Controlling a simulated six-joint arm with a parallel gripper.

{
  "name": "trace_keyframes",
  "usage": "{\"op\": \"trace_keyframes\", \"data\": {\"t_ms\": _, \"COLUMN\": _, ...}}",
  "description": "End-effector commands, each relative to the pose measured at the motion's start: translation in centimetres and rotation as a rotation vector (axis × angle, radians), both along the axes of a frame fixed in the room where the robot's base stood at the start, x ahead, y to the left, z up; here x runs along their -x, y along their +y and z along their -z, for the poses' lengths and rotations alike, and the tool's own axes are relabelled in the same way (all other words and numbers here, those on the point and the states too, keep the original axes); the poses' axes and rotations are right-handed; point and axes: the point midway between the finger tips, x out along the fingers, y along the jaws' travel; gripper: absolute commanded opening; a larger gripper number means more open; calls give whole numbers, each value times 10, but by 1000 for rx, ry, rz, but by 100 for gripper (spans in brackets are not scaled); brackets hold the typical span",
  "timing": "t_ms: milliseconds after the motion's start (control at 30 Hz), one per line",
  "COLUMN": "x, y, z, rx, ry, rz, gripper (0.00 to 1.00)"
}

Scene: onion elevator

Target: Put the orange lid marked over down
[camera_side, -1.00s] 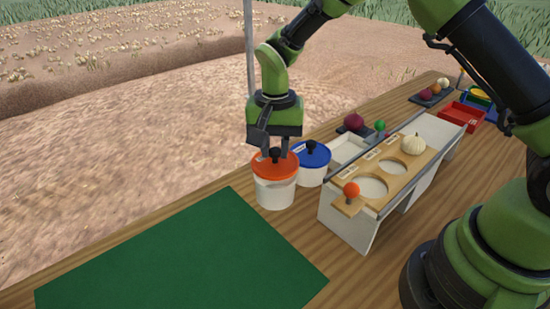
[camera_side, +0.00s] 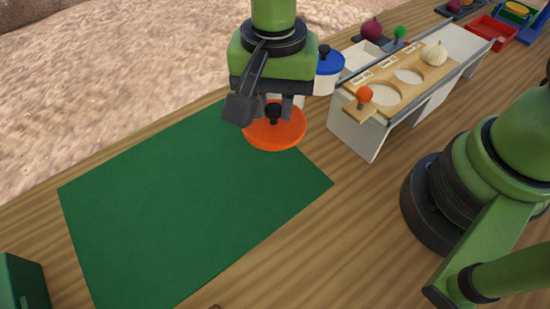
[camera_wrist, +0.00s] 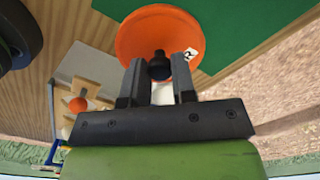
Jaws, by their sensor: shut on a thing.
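The orange lid (camera_side: 274,133) is a round disc with a black knob on top. My gripper (camera_side: 273,110) is shut on that knob and holds the lid near the right corner of the green mat (camera_side: 180,190). In the wrist view the lid (camera_wrist: 135,40) hangs from the knob between both fingers of my gripper (camera_wrist: 158,75), with part of a white label at its edge. The label's wording is not readable. I cannot tell how far the lid is above the mat and table. A white tub body shows partly behind my gripper.
A tub with a blue lid (camera_side: 328,63) stands behind my gripper. To the right is a white stand with a wooden holed board (camera_side: 410,80), an orange ball (camera_side: 364,94) and a pale onion (camera_side: 434,54). Most of the green mat is clear. A dark green box (camera_side: 20,283) sits at lower left.

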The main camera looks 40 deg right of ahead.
Motion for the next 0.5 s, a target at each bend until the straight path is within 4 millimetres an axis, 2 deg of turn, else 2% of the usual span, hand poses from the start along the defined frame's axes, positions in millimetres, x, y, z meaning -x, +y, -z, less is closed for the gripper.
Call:
{"op": "trace_keyframes", "data": {"t_ms": 100, "x": 8, "y": 3, "z": 19, "rx": 3, "ry": 6, "rz": 1, "gripper": 2}}
{"op": "trace_keyframes", "data": {"t_ms": 233, "x": 8, "y": 3, "z": 44, "rx": 3, "ry": 6, "rz": 4, "gripper": 2}}
{"op": "trace_keyframes", "data": {"t_ms": 500, "x": 8, "y": 3, "z": 77, "rx": 3, "ry": 4, "rz": 4, "gripper": 2}}
